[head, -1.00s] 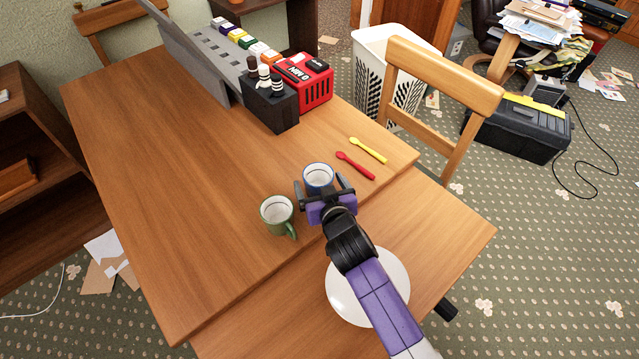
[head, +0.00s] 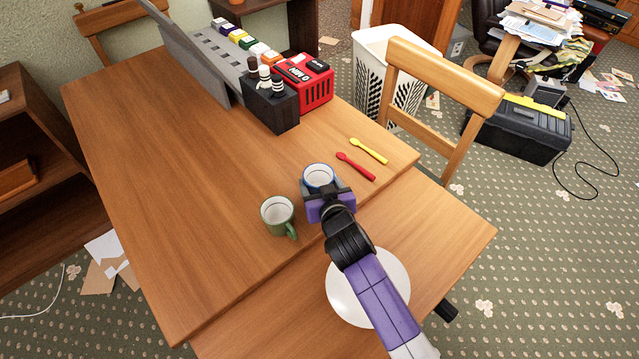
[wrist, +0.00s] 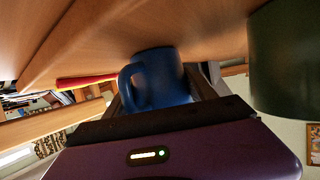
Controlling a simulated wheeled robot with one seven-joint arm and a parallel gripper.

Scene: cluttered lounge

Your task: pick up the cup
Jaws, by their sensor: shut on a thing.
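A blue cup with a white inside (head: 319,175) stands upright on the wooden table (head: 190,170). My gripper (head: 322,188) reaches it from the front right and is shut on it. In the wrist view the blue cup (wrist: 160,78) sits between the fingers, with its handle toward the left. A green cup with a white inside (head: 277,212) stands on the table just left of my gripper, apart from it; its dark side shows at the right of the wrist view (wrist: 290,65).
A red spoon (head: 356,166) and a yellow spoon (head: 369,151) lie right of the blue cup. A white plate (head: 345,300) lies under my arm on the lower tabletop. A black holder (head: 270,108) and red crate (head: 306,82) stand behind. The table's left is clear.

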